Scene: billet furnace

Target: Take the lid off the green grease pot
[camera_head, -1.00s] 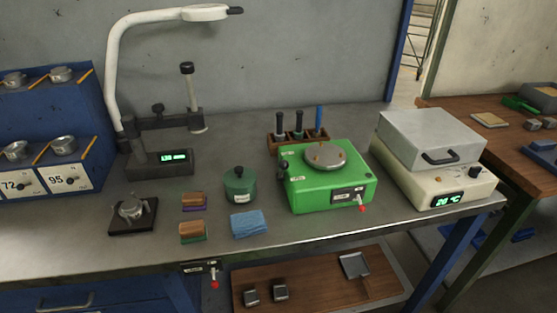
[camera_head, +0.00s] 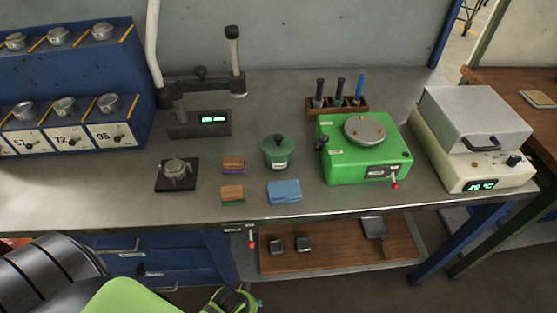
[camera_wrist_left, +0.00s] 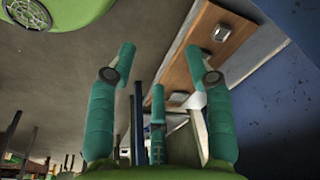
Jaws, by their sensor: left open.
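The green grease pot (camera_head: 277,160) stands upright on the grey bench in the head view, with a pale label on its front. Its dark green lid (camera_head: 278,143) with a round knob is on top. My right gripper is not in view.
A folded blue cloth (camera_head: 284,191) and two wood-backed blocks (camera_head: 233,164) lie near the pot. A green hotplate-like box (camera_head: 365,150) stands to its right, a black-based metal fixture (camera_head: 176,174) to its left. The bench's front edge (camera_head: 330,213) lies between my arm and the pot.

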